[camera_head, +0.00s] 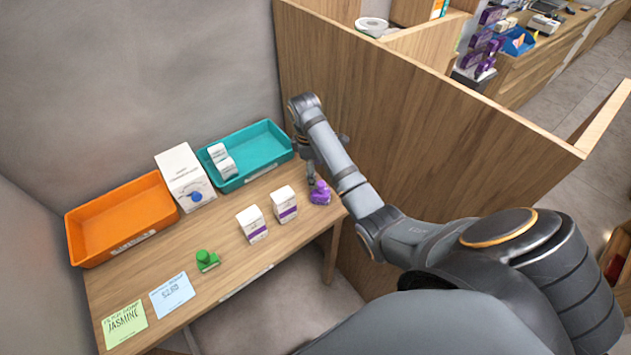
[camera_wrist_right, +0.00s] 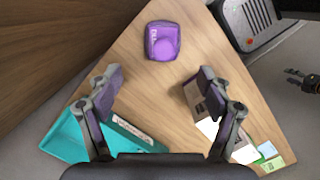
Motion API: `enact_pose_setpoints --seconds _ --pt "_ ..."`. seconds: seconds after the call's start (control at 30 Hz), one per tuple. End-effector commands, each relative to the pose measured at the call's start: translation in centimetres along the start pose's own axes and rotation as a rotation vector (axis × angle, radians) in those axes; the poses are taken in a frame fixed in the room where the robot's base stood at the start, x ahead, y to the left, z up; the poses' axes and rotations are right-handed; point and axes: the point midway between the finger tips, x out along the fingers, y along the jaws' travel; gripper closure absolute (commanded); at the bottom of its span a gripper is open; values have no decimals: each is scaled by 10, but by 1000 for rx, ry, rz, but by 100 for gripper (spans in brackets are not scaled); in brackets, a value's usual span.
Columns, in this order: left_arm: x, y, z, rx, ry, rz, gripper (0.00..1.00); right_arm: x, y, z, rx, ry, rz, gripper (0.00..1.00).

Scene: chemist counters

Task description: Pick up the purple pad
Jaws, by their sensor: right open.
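The purple pad (camera_head: 320,192) is a small rounded purple thing with a raised round top. It stands near the right end of the wooden table in the head view. In the right wrist view the pad (camera_wrist_right: 162,41) sits on bare wood, beyond my fingertips. My right gripper (camera_wrist_right: 157,78) is open, with its fingers apart and nothing between them. In the head view my right gripper (camera_head: 311,178) hangs down close beside the pad, on its far left side. Its fingers are partly hard to make out there. My left gripper does not show clearly in either view.
Two white-and-purple boxes (camera_head: 252,224) (camera_head: 285,204) stand left of the pad. A teal tray (camera_head: 262,174), a big white box (camera_head: 181,165) and an orange tray (camera_head: 120,246) line the back. A green item (camera_head: 207,260) and cards lie in front. A wooden partition (camera_head: 420,130) rises at right.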

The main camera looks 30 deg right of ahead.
Motion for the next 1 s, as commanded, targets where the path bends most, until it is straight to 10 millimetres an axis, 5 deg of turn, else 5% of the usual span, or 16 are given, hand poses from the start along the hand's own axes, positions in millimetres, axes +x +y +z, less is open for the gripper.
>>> enact_pose_setpoints --seconds 0.27,0.63,0.8,1.0 --pt "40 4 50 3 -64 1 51 44 0 -1 1 0 1 21" --pt "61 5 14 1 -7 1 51 66 0 1 1 0 1 21" --pt "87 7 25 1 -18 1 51 95 -1 2 1 -1 0 21" --pt "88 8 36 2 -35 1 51 105 -1 2 0 0 1 21"
